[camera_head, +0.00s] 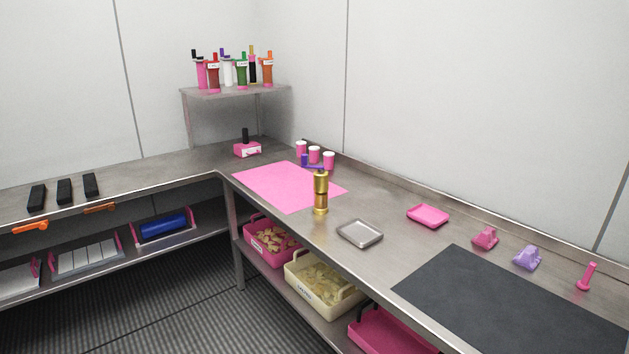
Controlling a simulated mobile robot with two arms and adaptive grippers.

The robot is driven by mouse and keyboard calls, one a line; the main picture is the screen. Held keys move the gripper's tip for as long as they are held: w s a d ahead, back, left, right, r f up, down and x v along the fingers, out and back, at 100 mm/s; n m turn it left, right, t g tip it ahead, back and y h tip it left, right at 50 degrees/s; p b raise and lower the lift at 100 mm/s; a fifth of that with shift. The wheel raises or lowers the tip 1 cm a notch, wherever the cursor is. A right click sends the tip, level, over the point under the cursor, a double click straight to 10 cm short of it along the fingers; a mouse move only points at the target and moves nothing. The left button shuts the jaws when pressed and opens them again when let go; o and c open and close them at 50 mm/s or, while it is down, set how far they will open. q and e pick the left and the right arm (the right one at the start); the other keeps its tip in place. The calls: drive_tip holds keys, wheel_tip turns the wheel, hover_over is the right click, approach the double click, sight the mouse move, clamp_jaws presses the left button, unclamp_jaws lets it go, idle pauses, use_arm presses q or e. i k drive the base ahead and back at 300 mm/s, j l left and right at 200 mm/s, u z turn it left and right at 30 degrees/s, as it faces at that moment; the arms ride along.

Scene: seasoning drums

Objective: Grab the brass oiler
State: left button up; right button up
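The brass oiler (320,194) is most likely the tall gold cylinder standing upright on the right-hand steel counter (290,222), close to its front edge. It has a darker band around its middle. Neither of my grippers shows in the head view.
A steel tray (360,233) lies right of the oiler. Pink-and-white cups (329,160) stand behind it. A pink tray (428,215), small pink and purple items and a dark mat (505,305) are further right. Bins (325,285) sit below the counter.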

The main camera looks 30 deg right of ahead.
sight(320, 180)
drive_tip(key=i+z, duration=0.3)
drive_tip(key=i, duration=0.2)
drive_tip(key=i+z, duration=0.35)
drive_tip(key=i, duration=0.2)
drive_tip(key=i+j+z, duration=0.3)
drive_tip(key=i, duration=0.2)
